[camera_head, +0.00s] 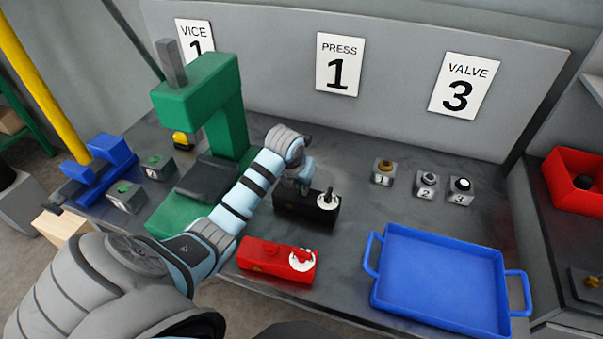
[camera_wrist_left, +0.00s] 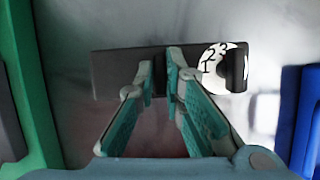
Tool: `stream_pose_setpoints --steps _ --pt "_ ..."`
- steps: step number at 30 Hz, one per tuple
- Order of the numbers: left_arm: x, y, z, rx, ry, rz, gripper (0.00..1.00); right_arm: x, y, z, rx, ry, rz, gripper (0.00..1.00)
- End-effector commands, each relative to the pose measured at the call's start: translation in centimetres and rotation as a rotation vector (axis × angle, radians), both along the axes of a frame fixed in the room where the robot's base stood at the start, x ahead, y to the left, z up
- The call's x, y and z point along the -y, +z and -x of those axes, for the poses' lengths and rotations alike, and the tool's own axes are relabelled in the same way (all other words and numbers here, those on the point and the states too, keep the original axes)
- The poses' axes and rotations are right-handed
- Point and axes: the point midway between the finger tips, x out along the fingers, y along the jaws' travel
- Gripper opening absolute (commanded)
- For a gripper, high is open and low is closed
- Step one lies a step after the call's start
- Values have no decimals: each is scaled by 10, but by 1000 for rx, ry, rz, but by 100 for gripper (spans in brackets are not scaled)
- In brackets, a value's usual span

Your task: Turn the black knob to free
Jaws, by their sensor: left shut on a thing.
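The black box (camera_head: 292,212) stands on the grey bench, right of the green press, with a white numbered dial (camera_head: 327,201) and an upright dark lever at its right end. In the left wrist view the box (camera_wrist_left: 115,75) lies across the top, its dial (camera_wrist_left: 212,60) and dark lever (camera_wrist_left: 237,70) right of my fingers. My left gripper (camera_head: 302,187) reaches down over the left and middle part of the box. In the wrist view its fingers (camera_wrist_left: 160,75) are shut on a narrow dark piece, seemingly the black knob, mostly hidden between them. My right gripper is not in view.
A red box (camera_head: 262,262) with a white dial sits close in front. The green press (camera_head: 235,115) stands to the left, and a blue tray (camera_head: 440,285) lies to the right. Several small numbered buttons (camera_head: 427,182) stand behind the tray. Bare bench lies between box and tray.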

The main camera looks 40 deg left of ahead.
Motion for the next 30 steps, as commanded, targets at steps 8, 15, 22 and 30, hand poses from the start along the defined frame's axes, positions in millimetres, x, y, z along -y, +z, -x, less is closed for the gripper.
stream_pose_setpoints --steps 8,15,22,30 --pt "2 -3 2 -10 64 5 0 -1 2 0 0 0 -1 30" --pt "2 -3 2 -11 72 5 0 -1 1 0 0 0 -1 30" --pt "2 -3 2 -11 71 4 18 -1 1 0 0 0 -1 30" --pt "1 -2 1 -5 71 3 30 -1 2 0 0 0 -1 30"
